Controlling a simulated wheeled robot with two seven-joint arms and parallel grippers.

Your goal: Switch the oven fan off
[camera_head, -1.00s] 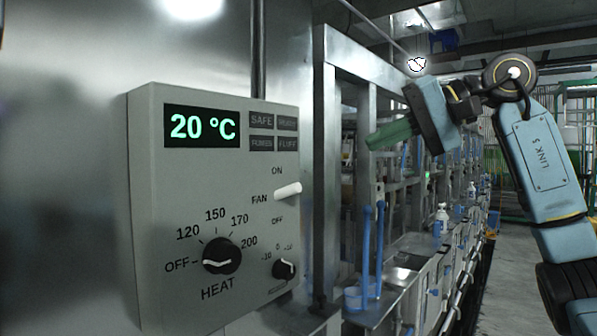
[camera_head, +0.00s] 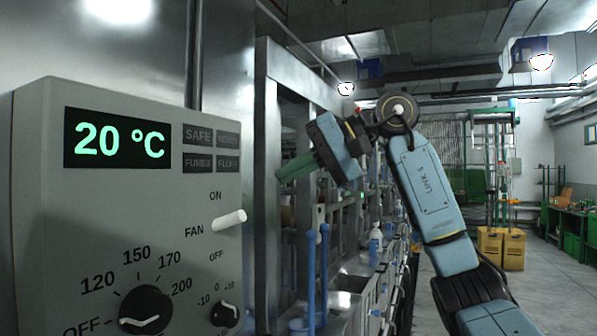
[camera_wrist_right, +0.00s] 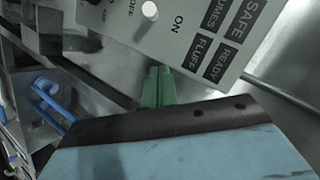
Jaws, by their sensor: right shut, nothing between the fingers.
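The grey oven control panel (camera_head: 110,190) fills the left of the head view. Its white fan lever (camera_head: 229,218) sits between the ON and OFF labels, beside the word FAN. The lever also shows end-on at the top of the right wrist view (camera_wrist_right: 150,10). My right gripper (camera_head: 280,177), with green fingers, is shut and empty, to the right of the panel and higher than the lever. Its closed fingers (camera_wrist_right: 157,72) point toward the panel in the right wrist view, apart from the lever. My left gripper is not in view.
The display (camera_head: 117,138) reads 20 °C. A black heat knob (camera_head: 146,309) and a small knob (camera_head: 225,313) sit below. A metal machine frame (camera_head: 266,150) with blue pipes (camera_head: 312,270) stands right of the panel.

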